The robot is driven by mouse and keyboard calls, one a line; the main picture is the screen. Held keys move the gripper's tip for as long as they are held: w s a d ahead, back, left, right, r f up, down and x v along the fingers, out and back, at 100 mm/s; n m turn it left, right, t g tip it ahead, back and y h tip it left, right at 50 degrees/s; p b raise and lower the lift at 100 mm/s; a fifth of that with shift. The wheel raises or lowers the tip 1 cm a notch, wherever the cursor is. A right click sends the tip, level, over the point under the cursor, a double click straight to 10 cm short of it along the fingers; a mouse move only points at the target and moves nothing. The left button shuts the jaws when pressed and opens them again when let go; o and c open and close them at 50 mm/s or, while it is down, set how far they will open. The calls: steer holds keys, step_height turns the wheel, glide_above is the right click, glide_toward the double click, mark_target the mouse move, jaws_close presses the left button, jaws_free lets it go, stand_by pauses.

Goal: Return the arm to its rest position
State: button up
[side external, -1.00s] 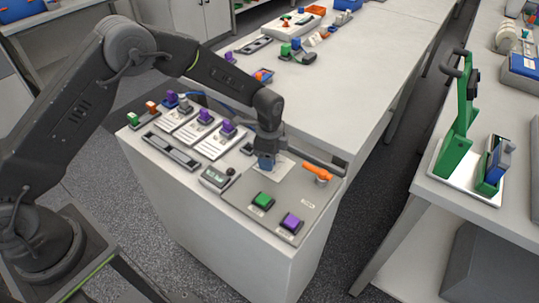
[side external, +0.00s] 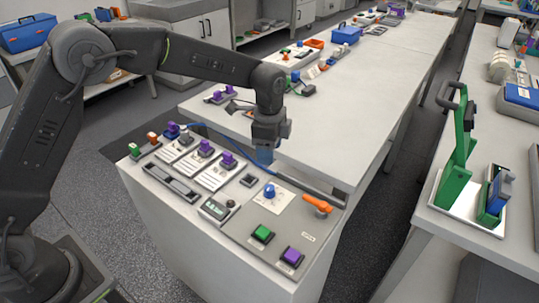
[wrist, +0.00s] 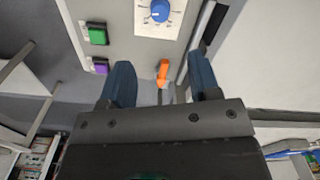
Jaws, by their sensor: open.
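My gripper (side external: 264,156) is in the air above the battery cycler panel (side external: 232,222) in the side view. In the wrist view my gripper (wrist: 160,88) shows two blue fingers spread apart with nothing between them. A blue knob (side external: 270,191) on a white dial plate stands on the panel below the gripper; it also shows in the wrist view (wrist: 160,10). The gripper is clear of the knob. An orange lever (side external: 317,204) lies to the right of the knob and shows between the fingers in the wrist view (wrist: 162,70).
A green button (side external: 262,234) and a purple button (side external: 291,256) sit at the panel's front. Purple connectors (side external: 205,148) stand on white modules at the left. A green press (side external: 461,150) stands on the right bench. The bench top (side external: 350,130) behind the gripper is largely clear.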

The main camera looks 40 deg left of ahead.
steer(key=s+a+r+n+t, duration=0.1)
steer(key=s+a+r+n, duration=0.2)
steer(key=s+r, duration=0.35)
steer(key=s+a+r+n+t, duration=0.2)
steer(key=s+a+r+n, duration=0.15)
steer(key=s+r, duration=0.35)
steer(key=s+a+n+t, duration=0.2)
steer(key=s+n, duration=0.5)
steer(key=s, duration=0.9)
steer(key=shift+a+r+n+t, duration=0.3)
steer(key=shift+a+n, duration=0.05)
steer(key=shift+a, duration=0.5)
